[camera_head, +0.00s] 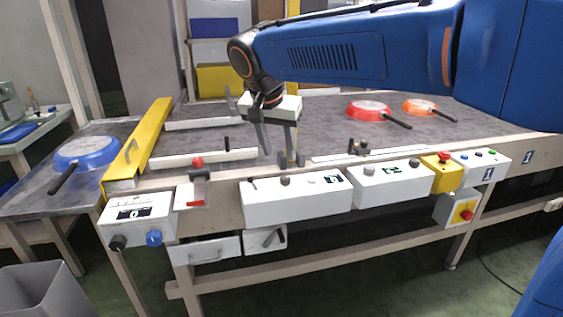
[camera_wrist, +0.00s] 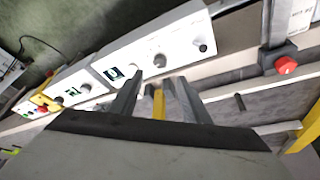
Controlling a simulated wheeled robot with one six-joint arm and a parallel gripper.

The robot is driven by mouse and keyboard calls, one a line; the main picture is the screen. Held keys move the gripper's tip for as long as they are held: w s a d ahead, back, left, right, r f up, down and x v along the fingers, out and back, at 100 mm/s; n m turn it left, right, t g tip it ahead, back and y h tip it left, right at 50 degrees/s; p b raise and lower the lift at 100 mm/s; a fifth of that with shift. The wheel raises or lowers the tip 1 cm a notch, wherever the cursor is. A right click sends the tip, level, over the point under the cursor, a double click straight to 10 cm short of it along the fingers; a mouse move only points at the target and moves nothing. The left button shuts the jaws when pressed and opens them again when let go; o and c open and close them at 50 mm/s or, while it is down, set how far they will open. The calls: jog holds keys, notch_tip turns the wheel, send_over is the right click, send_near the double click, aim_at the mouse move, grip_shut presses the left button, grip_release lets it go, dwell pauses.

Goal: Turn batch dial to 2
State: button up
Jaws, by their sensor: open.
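I cannot read which knob is the batch dial. A long white control box (camera_head: 297,205) on the conveyor's front edge has a small dark knob (camera_head: 252,184), a grey dial (camera_head: 285,180) and a green display (camera_head: 333,179). The box also shows in the wrist view (camera_wrist: 185,40), with its grey dial (camera_wrist: 160,60) and display (camera_wrist: 114,73). A white box at the left (camera_head: 140,212) carries a black knob (camera_head: 117,242) and a blue knob (camera_head: 154,238). My gripper (camera_head: 279,158) is open and empty, above the belt behind the long box; its fingers (camera_wrist: 158,88) show in the wrist view.
A red pan (camera_head: 368,108) and an orange pan (camera_head: 418,105) lie on the belt at the right. A blue pan (camera_head: 85,152) lies at the left, beyond a yellow rail (camera_head: 148,140). A yellow box (camera_head: 441,175) bears a red button. Red knobs stand near the left box.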

jog(key=v, duration=0.6)
jog(key=shift+r, duration=0.2)
jog(key=shift+s, duration=0.1)
jog(key=s+d+f+n, duration=0.1)
jog(key=s+d+f, duration=0.15)
jog(key=d, duration=0.45)
jog(key=s+d+f, duration=0.2)
jog(key=s+d, duration=0.1)
jog(key=d, duration=0.4)
jog(key=s+d+f+n, duration=0.1)
jog(key=s+d+f, duration=0.15)
jog(key=d, duration=0.35)
jog(key=s+d+f+n+y, duration=0.1)
jog(key=s+d+f, duration=1.1)
jog(key=s+f, duration=0.3)
jog(key=shift+s+d+f+n+t, duration=0.3)
jog(key=shift+s+d+f+n, duration=0.1)
jog(key=shift+f, duration=0.25)
jog(key=shift+c, duration=0.3)
